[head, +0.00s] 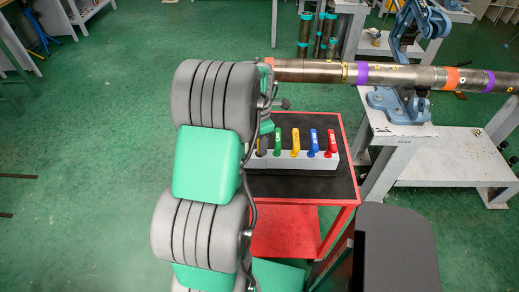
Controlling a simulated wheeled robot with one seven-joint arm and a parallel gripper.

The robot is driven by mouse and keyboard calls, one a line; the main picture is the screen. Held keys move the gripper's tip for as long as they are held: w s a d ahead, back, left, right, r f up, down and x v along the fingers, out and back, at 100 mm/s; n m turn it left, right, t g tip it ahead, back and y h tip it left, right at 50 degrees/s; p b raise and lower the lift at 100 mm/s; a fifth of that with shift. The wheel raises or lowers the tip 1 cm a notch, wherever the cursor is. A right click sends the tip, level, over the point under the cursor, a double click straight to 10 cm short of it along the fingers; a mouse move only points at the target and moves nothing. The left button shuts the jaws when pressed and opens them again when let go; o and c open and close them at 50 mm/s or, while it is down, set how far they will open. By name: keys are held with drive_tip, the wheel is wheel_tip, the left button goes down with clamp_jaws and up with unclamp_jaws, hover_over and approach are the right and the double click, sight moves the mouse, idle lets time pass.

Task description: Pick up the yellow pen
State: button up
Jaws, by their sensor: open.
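The yellow pen (295,141) stands upright in a white holder (318,160) on the dark top of a red cart. It is in the middle of a row of pens, between a green pen (278,140) and a blue pen (314,140). A red pen (331,143) stands at the right end. At the left end, a further dark item is partly hidden by my arm. My grey and green arm rises just left of the holder. My gripper's fingers do not show; the arm hides them. Nothing visible touches the yellow pen.
The red cart (352,186) has bare dark top in front of the holder. A long metal pipe (310,70) with coloured bands runs above and behind it, held in a blue vise (399,106) on a grey bench (450,157). Green floor (90,150) lies open at left.

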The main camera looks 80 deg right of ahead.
clamp_jaws()
idle(0.4)
wheel_tip(320, 180, up, 10)
drive_tip(key=shift+r+b, duration=0.1)
drive_tip(key=shift+b, duration=0.85)
